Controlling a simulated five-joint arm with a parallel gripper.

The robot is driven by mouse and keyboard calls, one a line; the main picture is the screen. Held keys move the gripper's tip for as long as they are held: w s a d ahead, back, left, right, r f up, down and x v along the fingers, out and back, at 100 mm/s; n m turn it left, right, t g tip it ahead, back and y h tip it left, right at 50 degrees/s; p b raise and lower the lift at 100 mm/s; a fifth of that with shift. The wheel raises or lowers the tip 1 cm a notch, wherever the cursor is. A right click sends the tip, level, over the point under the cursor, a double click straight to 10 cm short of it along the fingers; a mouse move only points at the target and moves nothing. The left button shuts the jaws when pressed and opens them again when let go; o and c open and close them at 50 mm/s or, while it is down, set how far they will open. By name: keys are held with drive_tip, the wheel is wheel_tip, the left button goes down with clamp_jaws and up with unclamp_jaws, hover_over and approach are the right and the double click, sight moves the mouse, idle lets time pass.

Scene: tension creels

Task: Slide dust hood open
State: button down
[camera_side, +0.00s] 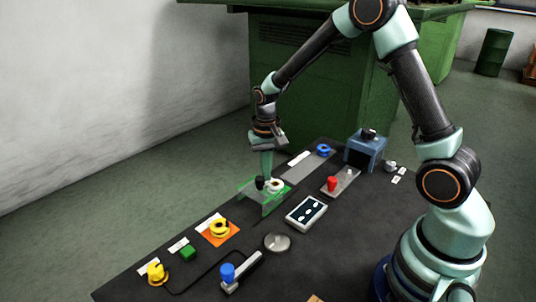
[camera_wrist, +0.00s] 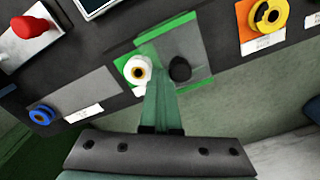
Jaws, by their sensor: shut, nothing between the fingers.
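The dust hood (camera_side: 251,196) is a clear, green-edged cover on the dark table in the side view. It also shows in the wrist view (camera_wrist: 188,27), as a see-through panel with green edges. A black knob (camera_side: 259,183) stands at the hood; the wrist view shows it too (camera_wrist: 180,69). A white spool (camera_side: 276,185) sits beside the knob, with a yellowish centre in the wrist view (camera_wrist: 138,70). My gripper (camera_side: 266,174) points down, shut and empty, over the hood area. In the wrist view its fingertips (camera_wrist: 158,82) lie between spool and knob; contact cannot be told.
An orange pad with a yellow spool (camera_side: 219,229), a green block (camera_side: 188,253) and a yellow knob (camera_side: 157,273) are nearer the camera. A blue spool (camera_side: 323,150), blue box (camera_side: 365,151), red knob (camera_side: 332,184) and screen panel (camera_side: 306,212) stand around. A metal disc (camera_side: 277,242) lies in front.

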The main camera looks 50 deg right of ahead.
sight(258, 179)
drive_tip(key=shift+a, duration=1.65)
drive_tip(key=shift+d, duration=0.75)
drive_tip(key=shift+r, duration=3.5)
